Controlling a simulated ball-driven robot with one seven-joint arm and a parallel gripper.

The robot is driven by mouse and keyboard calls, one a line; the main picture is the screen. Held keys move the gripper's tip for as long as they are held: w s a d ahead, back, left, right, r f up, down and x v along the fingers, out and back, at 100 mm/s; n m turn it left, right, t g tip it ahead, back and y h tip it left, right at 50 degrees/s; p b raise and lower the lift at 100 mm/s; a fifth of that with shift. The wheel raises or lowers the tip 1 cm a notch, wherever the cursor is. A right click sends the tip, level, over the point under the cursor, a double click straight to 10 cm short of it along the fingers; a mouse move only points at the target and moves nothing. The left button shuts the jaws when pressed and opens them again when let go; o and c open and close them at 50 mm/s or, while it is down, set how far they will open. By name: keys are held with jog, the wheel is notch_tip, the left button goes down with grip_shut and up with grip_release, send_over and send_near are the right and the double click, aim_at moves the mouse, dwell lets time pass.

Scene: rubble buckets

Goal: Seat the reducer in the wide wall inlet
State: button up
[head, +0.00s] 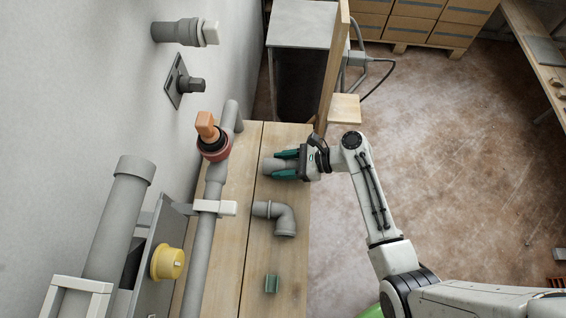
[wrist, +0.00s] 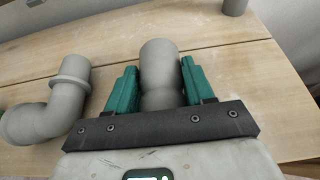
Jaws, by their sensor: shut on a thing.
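The reducer (head: 273,166) is a grey stepped pipe piece lying at bench level near the bench's far end. My gripper (head: 285,165) is shut on it, with a green finger on each side. In the wrist view the reducer (wrist: 160,66) sits between the fingers (wrist: 157,84), its wider end pointing away from the palm. I cannot tell whether it touches the bench. On the wall at the upper left are a grey pipe stub with a pale end (head: 178,31) and a dark square plate with a stub (head: 186,85). I cannot tell which is the wide wall inlet.
A grey elbow (head: 283,220) lies on the wooden bench (head: 255,255), left of the reducer in the wrist view (wrist: 45,119). A grey pipe with an orange-handled valve (head: 209,135) runs along the wall. A wooden post (head: 337,60) stands beyond.

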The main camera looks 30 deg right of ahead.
jog(key=shift+f, duration=0.2)
jog(key=o, duration=1.2)
jog(key=shift+c, duration=0.2)
